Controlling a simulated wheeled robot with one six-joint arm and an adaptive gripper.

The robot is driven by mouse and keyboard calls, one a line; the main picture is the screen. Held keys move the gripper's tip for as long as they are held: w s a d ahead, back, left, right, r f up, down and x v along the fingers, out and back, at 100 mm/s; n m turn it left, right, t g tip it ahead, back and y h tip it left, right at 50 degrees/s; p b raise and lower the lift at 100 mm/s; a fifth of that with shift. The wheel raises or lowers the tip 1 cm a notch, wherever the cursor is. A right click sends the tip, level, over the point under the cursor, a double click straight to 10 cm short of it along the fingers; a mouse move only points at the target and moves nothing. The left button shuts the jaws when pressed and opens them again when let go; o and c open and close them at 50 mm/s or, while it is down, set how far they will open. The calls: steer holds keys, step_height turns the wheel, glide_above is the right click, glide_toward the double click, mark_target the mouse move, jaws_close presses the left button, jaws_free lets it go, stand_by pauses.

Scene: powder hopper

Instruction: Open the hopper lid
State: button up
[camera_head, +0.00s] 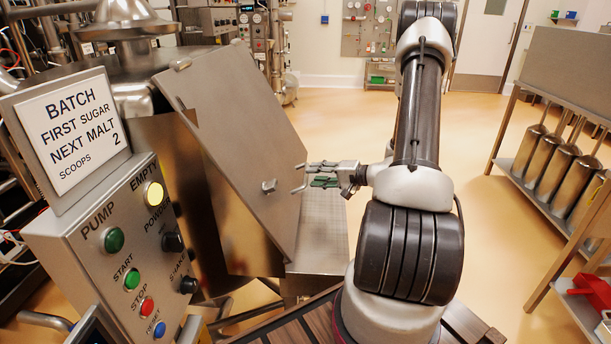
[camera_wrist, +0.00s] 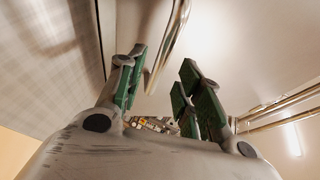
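The hopper lid (camera_head: 235,130) is a large flat steel panel at the left of centre in the head view, tilted steeply. A small metal handle (camera_head: 269,186) sticks out from its face. Steel surfaces show beneath the lid's left edge; I cannot tell how far it stands open. My gripper (camera_head: 303,178) is just right of the handle, apparently apart from it, with fingers pointing left. In the wrist view its green-padded fingers (camera_wrist: 160,92) are spread, with nothing visibly clamped. A shiny metal bar (camera_wrist: 168,45) shows beyond the gap; I cannot tell what it belongs to.
A control panel (camera_head: 125,262) with coloured buttons and a batch sign (camera_head: 72,135) stand at the near left. A perforated steel ledge (camera_head: 322,235) lies right of the lid. A rack (camera_head: 540,190) with steel canisters is at right. Open floor (camera_head: 500,130) lies between.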

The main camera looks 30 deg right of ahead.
mark_target(306, 175)
steer(key=shift+x, duration=2.25)
jaws_close()
